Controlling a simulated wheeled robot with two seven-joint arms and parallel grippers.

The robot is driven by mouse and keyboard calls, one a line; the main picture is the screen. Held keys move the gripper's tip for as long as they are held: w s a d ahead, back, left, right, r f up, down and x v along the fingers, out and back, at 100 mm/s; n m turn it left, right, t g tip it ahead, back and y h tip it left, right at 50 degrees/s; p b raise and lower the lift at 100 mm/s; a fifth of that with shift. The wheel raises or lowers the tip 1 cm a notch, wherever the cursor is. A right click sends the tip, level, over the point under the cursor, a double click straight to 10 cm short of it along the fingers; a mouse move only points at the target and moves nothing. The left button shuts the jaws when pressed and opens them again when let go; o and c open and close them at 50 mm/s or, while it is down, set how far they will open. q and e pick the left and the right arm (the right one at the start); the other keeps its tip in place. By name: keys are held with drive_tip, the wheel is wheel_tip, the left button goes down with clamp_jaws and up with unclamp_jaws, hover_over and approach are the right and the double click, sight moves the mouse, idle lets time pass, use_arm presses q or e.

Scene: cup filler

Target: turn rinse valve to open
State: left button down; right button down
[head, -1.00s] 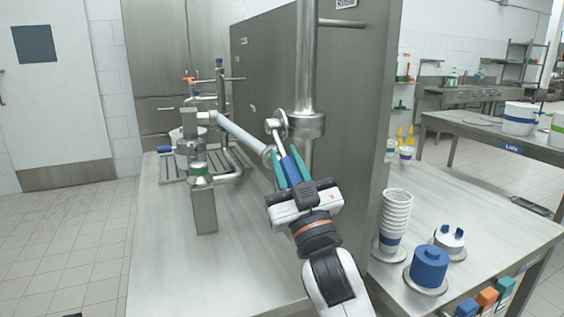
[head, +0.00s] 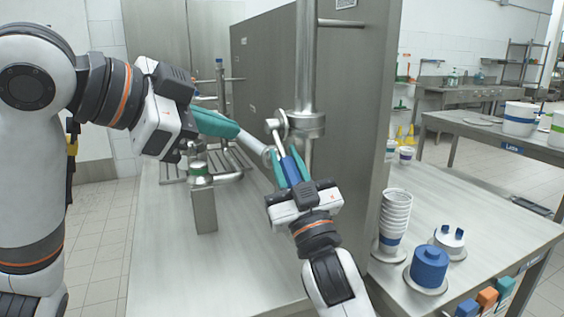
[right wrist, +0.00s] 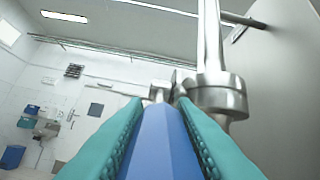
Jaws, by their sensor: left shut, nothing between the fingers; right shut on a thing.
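A steel lever valve with a blue handle (head: 291,166) sits on the vertical pipe (head: 308,70) by the steel partition. My right gripper (head: 288,160) is shut on that blue handle; the right wrist view shows the handle (right wrist: 160,140) between its teal fingers. My left gripper (head: 236,130) is shut and empty, its teal fingers pointing right, in front of the pipework at the back left. It hides the orange-handled valve and part of the pale tube (head: 252,142). A green-banded fitting (head: 199,170) stands below it. I cannot tell from a label which valve is the rinse valve.
The steel counter (head: 165,260) is clear in front. Right of the partition (head: 355,120) stand a stack of white cups (head: 396,215), a blue lidded container (head: 429,266) and a white one (head: 449,238). A further table holds white tubs (head: 519,118).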

sight(281, 163)
use_arm(q)
drive_tip(key=shift+m, duration=0.7)
drive_tip(key=w+d+f, duration=0.1)
drive_tip(key=d+f, duration=0.1)
drive_tip(key=w+d+f, duration=0.1)
drive_tip(key=d+f, duration=0.1)
drive_tip(key=d, duration=0.1)
drive_tip(key=w+d+f, duration=0.2)
drive_tip(key=d, duration=0.1)
drive_tip(key=shift+d+f, duration=0.1)
drive_tip(key=shift+d, duration=0.1)
drive_tip(key=shift+w+f, duration=0.35)
drive_tip(key=shift+f, duration=0.15)
